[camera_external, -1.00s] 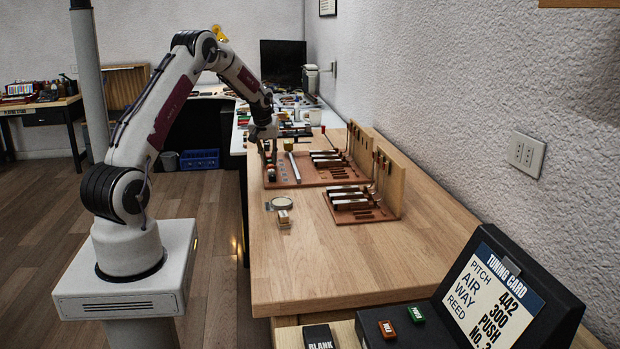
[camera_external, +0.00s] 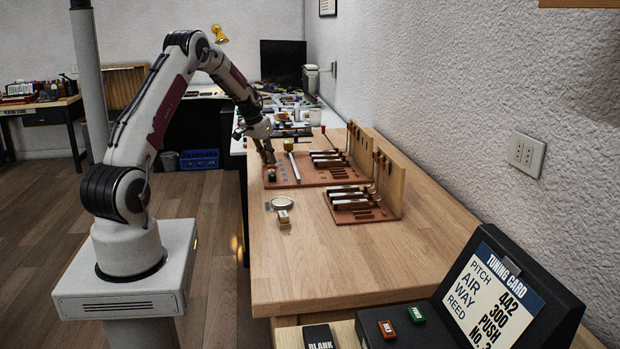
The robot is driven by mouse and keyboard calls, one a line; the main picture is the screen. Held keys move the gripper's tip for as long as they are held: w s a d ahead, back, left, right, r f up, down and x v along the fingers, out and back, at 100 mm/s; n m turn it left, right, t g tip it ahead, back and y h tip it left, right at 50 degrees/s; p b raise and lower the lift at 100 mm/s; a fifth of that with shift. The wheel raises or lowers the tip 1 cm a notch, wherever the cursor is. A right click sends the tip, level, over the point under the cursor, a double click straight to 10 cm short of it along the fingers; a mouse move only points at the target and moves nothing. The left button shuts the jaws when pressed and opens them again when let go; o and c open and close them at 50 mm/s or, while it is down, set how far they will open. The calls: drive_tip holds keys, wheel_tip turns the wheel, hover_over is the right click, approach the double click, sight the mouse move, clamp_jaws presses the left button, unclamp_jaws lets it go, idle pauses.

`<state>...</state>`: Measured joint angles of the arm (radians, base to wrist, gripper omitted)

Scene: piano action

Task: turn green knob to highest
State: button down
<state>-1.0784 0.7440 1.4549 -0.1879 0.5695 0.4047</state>
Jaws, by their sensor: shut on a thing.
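My gripper (camera_external: 268,159) is over the left end of a reddish-brown board (camera_external: 315,179) on the wooden bench. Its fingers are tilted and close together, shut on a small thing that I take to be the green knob. The fingers largely hide the held thing, and its colour and setting are too small to read. A small dark piece (camera_external: 271,175) shows on the board just below the fingertips.
A pale bar (camera_external: 294,167) and a yellowish round piece (camera_external: 288,145) are right of my gripper. Hammer-like parts (camera_external: 327,158) stand farther right before an upright wooden panel (camera_external: 389,177). A tuning card (camera_external: 495,298) stands at front right. The bench's near part is clear.

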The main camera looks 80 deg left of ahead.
drive_tip(key=shift+s+a+m+t+h, duration=0.15)
drive_tip(key=shift+m+h, duration=0.25)
drive_tip(key=shift+m, duration=0.7)
drive_tip(key=shift+m+t+h, duration=0.25)
drive_tip(key=shift+m+h, duration=0.15)
drive_tip(key=shift+m, duration=0.7)
drive_tip(key=shift+a+m+h, duration=0.15)
drive_tip(key=shift+m+h, duration=0.55)
drive_tip(key=shift+m, duration=1.4)
drive_tip(key=shift+f, duration=0.1)
drive_tip(key=c, duration=1.9)
unclamp_jaws()
drive_tip(key=shift+t, duration=0.3)
